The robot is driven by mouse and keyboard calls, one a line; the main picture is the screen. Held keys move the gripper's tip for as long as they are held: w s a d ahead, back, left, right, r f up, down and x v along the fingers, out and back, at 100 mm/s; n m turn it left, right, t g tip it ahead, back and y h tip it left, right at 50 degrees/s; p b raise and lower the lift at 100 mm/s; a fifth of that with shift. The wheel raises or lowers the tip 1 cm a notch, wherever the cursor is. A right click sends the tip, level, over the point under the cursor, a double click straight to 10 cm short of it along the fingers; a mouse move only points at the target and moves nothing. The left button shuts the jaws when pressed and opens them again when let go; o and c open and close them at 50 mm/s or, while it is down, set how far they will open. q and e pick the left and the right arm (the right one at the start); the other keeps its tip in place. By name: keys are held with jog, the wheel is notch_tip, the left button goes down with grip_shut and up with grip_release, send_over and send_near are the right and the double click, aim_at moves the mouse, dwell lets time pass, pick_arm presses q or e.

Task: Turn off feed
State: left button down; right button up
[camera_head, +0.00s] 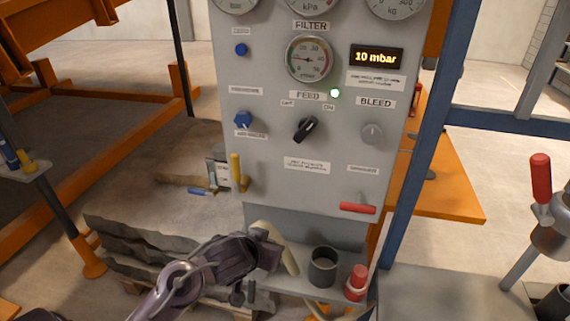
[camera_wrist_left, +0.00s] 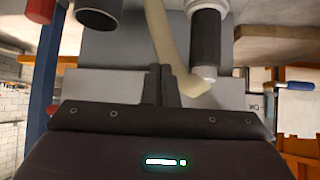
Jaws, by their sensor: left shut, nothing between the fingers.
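The FEED knob (camera_head: 306,129) is a black rotary switch on the grey panel (camera_head: 265,180). Its pointer leans to the upper right, towards the ON label (camera_head: 328,106). My left gripper (camera_head: 277,258) is below the panel, low in front of the shelf and well away from the knob. In the left wrist view its fingers (camera_wrist_left: 160,88) are shut with nothing between them. A beige bent piece (camera_wrist_left: 165,50) is just beyond the fingers. The right gripper is not in view.
The BLEED knob (camera_head: 371,133) is right of FEED. A yellow lever (camera_head: 237,172) and a red-handled lever (camera_head: 357,208) stick out lower down. A dark cup (camera_head: 323,267) and a red-topped item (camera_head: 356,283) stand on the shelf. A blue post (camera_head: 425,150) is at right.

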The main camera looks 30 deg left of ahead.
pick_arm(q)
jog(key=w+a+r+n+t+h, duration=0.1)
jog(key=w+r, duration=0.1)
jog(key=r, duration=0.3)
jog(key=w+a+r+t, duration=0.2)
jog(key=w+r, duration=0.1)
jog(key=r, duration=0.1)
jog(key=n+h, duration=0.3)
jog(key=h, duration=0.1)
send_near(297, 131)
jog(key=a+f, duration=0.2)
jog(key=a, duration=0.2)
jog(key=s+a+r+n+h, duration=0.1)
jog(key=s+r+n, duration=0.1)
jog(key=s+r, duration=0.2)
notch_tip(297, 131, up, 2)
jog(key=shift+a+r+n+g, duration=0.1)
jog(key=shift+a+n+g, duration=0.25)
jog(key=shift+n+g, duration=0.05)
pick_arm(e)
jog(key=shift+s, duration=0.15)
pick_arm(q)
jog(key=shift+w, duration=0.1)
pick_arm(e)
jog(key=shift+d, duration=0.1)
